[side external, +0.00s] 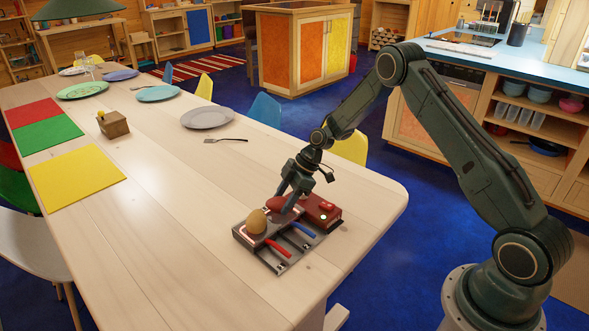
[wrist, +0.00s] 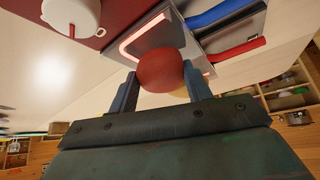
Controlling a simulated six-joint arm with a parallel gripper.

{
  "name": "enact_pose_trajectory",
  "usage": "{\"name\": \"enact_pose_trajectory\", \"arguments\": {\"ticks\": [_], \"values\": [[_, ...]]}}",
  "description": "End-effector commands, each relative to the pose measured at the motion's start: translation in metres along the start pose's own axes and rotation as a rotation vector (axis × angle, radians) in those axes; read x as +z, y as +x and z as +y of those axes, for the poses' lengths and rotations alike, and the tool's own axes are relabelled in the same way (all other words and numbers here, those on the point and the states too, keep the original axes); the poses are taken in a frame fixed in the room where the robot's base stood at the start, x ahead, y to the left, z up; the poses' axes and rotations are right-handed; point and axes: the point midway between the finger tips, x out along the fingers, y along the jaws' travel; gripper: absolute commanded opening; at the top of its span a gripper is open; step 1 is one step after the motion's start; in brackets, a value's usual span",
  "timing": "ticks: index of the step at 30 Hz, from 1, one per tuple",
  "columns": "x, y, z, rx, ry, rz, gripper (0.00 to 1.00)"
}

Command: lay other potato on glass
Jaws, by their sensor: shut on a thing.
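My gripper (wrist: 165,88) is shut on a reddish-brown potato (wrist: 160,70), which sits between its two fingers in the wrist view. A yellowish patch shows just behind it, partly hidden. In the side external view my gripper (side external: 287,203) is low over the grey device, and the held potato is hard to tell from the red parts there. A tan potato (side external: 257,221) rests on the left part of the device (side external: 268,258).
A red box (side external: 322,213) adjoins the device at the right. Red (side external: 278,247) and blue (side external: 303,230) bars lie along its front. A fork (side external: 226,140), a grey plate (side external: 207,118) and a small wooden box (side external: 114,124) stand farther back.

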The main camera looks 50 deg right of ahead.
Motion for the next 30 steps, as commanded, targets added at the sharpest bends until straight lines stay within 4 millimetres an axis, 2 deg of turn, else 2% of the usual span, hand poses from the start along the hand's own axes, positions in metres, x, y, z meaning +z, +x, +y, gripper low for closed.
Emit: {"name": "enact_pose_trajectory", "arguments": {"ticks": [13, 14, 17, 30], "values": [[0.0022, 0.0036, 0.0004, 0.001, -0.001, 0.0, 0.25], [0.0024, 0.0039, 0.0004, 0.001, -0.001, 0.0, 0.51], [0.0023, 0.0036, 0.0004, 0.001, -0.001, 0.0, 0.7], [0.0005, 0.0005, 0.0004, 0.001, -0.001, 0.0, 0.71]]}}
